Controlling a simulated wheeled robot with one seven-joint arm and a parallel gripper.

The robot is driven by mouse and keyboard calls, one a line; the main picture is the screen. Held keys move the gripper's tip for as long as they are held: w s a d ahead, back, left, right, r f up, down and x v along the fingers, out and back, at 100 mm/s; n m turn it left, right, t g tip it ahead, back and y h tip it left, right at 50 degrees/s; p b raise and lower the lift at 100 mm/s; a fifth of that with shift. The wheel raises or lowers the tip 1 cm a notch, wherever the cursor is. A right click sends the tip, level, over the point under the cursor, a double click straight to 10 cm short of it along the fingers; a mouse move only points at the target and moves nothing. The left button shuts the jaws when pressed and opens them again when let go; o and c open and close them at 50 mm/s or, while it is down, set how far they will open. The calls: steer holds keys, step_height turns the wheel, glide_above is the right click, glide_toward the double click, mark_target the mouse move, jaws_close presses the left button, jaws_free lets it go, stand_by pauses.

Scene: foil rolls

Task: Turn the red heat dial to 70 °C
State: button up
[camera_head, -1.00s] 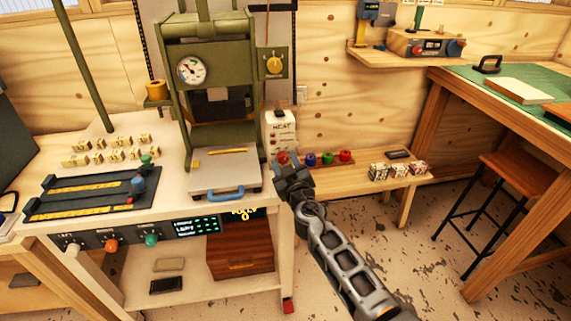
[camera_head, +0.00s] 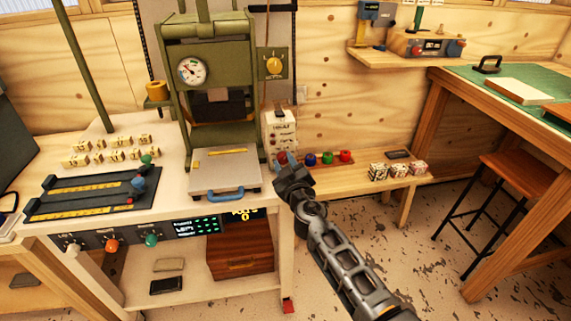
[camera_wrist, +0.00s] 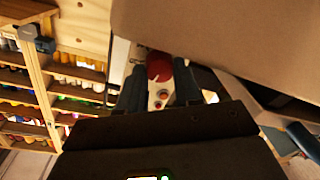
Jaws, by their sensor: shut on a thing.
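The white heat box (camera_head: 281,127), marked HEAT, stands against the wall just right of the press. The red heat dial (camera_head: 281,158) shows low on its front, and it also shows in the wrist view (camera_wrist: 159,67). My gripper (camera_head: 289,163) reaches the box from the front. In the wrist view its two dark fingers (camera_wrist: 159,80) stand on either side of the red dial and are shut on it. The dial's pointer and scale marks cannot be read in either view. Small round red parts show on the box below the dial in the wrist view.
A low bench (camera_head: 350,182) to the right holds blue, green and red spools and several small blocks. A stool (camera_head: 505,180) stands far right.

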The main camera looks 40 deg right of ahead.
steer(key=n+p, duration=0.1)
steer(key=n, duration=0.6)
steer(key=shift+a, duration=0.15)
steer(key=n, duration=0.3)
steer(key=n+g, duration=0.1)
steer(key=n, duration=0.2)
steer(key=shift+w+h+p, duration=0.1)
steer(key=shift+h+p, duration=0.2)
steer(key=n, duration=0.6)
steer(key=shift+a+f+n+h, duration=0.1)
steer(key=shift+n+h, duration=0.2)
steer(key=shift+h, duration=0.1)
steer(key=n, duration=0.5)
steer(key=shift+f+g+p, duration=0.1)
steer(key=shift+g+p, duration=0.2)
steer(key=shift+p, duration=0.05)
steer(key=shift+n+h, duration=0.3)
steer(key=shift+n, duration=0.1)
steer(key=o, duration=1)
steer(key=shift+v, duration=3.9)
